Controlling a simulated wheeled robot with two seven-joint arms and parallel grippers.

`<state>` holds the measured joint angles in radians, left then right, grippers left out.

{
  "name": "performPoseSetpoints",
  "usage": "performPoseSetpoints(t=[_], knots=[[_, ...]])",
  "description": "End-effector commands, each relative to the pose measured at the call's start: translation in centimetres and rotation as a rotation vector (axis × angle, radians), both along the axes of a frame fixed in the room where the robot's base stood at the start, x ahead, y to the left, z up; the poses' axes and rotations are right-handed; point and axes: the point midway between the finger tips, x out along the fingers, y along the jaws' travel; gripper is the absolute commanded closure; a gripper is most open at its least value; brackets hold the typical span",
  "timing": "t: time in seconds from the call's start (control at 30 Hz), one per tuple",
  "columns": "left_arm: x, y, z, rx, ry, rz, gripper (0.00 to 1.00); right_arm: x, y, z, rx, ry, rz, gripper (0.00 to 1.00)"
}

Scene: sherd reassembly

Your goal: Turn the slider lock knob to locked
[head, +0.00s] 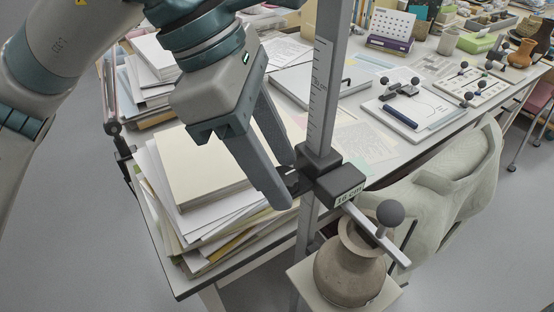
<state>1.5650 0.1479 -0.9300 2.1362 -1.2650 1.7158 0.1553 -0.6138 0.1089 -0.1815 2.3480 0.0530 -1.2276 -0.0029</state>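The dark slider (336,178) with a "16 cm" label sits on the upright grey scale post (323,90). A small dark lock knob (293,181) sticks out of its left side, mostly hidden by my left gripper. My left gripper (287,183) comes down from the upper left, its two fingers apart with the knob between their tips. I cannot tell whether the fingers press on the knob or which way the knob is turned. My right gripper is not in view.
A bar with a dark ball (390,213) runs from the slider over a brown jar (350,268) on a pale stand (301,276). Stacked papers (200,170) lie on the table close under my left gripper. A pale chair (450,185) stands at the right.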

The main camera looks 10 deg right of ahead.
Motion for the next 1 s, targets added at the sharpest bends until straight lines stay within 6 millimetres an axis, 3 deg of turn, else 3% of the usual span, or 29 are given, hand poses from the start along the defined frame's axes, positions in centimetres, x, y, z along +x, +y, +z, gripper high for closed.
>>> performPoseSetpoints(t=[0.27,0.47,1.0], knots=[[0.1,0.2,0.5,-0.001,-0.001,0.002,0.54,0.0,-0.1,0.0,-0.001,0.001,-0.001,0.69],[0.4,0.8,2.3,-0.001,-0.001,0.004,0.54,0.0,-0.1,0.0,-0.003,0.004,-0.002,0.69],[1.7,4.6,12.0,-0.001,-0.001,0.003,0.54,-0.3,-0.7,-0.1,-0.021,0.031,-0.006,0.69]])
